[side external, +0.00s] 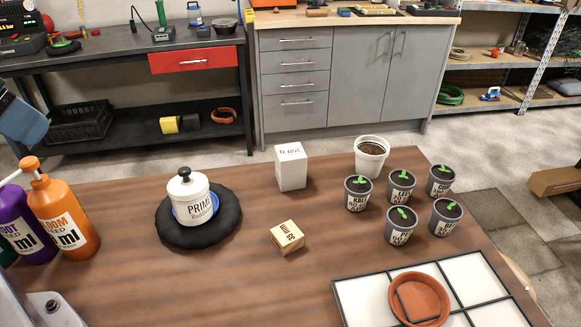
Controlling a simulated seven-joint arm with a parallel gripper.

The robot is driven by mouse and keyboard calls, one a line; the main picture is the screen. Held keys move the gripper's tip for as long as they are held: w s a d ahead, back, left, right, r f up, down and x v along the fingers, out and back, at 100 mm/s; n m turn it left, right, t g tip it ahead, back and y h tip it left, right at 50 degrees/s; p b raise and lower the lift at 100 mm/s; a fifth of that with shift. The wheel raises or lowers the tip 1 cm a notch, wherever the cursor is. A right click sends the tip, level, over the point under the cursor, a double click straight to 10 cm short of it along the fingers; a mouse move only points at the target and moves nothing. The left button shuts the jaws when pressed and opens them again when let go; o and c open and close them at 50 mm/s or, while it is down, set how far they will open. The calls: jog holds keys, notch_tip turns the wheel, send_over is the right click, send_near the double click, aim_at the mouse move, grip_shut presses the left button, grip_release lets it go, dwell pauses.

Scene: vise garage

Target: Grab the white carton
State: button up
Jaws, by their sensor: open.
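The white carton (291,168) stands upright on the brown wooden table, near its far edge and around the middle of the picture. It is a plain white box with dark print high on its front, too small to read surely. Nothing touches it, and its front and top are in clear view. My gripper cannot be made out in the side external view. Only parts that look like my arm show at the left edge, far from the carton.
A white jar (192,198) on a black round cushion (170,236) stands left of the carton. A small yellow box (287,237) lies in front. A white pot (370,156) and several grey seedling pots (401,187) stand right. A tiled tray (362,299) holds a terracotta saucer (419,299). Orange (65,212) and purple (22,225) bottles stand left.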

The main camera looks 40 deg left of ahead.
jog(key=w+d+f+n+g+h, duration=0.1)
jog(key=w+d+f+n+h, duration=0.25)
jog(key=w, duration=0.45)
jog(key=w+d+f+n+h, duration=0.2)
jog(key=w+d+n+h, duration=0.2)
jog(key=w, duration=0.3)
jog(key=w+d+f+n+g+h, duration=0.1)
jog(key=w+d+f+n+h, duration=0.25)
jog(key=w, duration=0.45)
jog(key=w+a+f+n+t+h, duration=0.1)
jog(key=w+a+f+n+t, duration=0.2)
jog(key=w+f+n+t, duration=0.35)
jog(key=w+a+f+n+t, duration=0.3)
jog(key=w+f+n, duration=0.3)
jog(key=n, duration=0.4)
send_near(290, 151)
jog(key=shift+w+d+f+t, duration=0.15)
jog(key=shift+w+d+f, duration=0.05)
jog(key=shift+w+d, duration=0.25)
jog(key=shift+w+d+f+t, duration=0.1)
jog(key=shift+w+d+f, duration=0.05)
jog(key=shift+w+d, duration=0.35)
jog(key=shift+w+d+r, duration=0.1)
jog(key=shift+w+d, duration=0.25)
jog(key=shift+d, duration=0.1)
jog(key=shift+x, duration=3.15)
